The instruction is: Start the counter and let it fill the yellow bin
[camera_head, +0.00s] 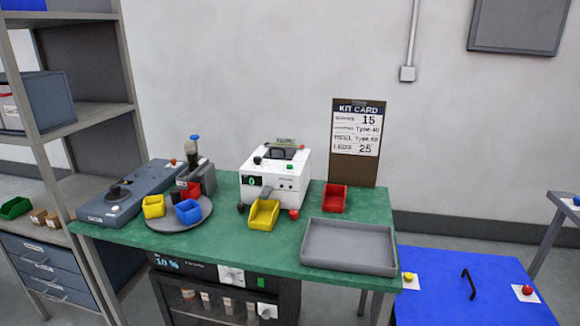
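The counter, a white box-shaped machine (293,172), stands near the middle back of the green table. Its front has a small dark display with a green mark and small knobs. A yellow bin (264,216) sits right at the counter's front, below a grey chute-like part. Its contents cannot be made out. A second yellow bin (153,206) sits on a round grey turntable (170,226) at the left, beside a blue bin (188,211) and a red one partly hidden behind. Neither of my grippers is in view.
A red bin (335,198) stands right of the counter. An empty grey tray (349,269) lies at the front right of the green table (225,245). A kit card (357,130) stands behind. A grey device (128,195) is at the left; a blue surface (450,270) is at right.

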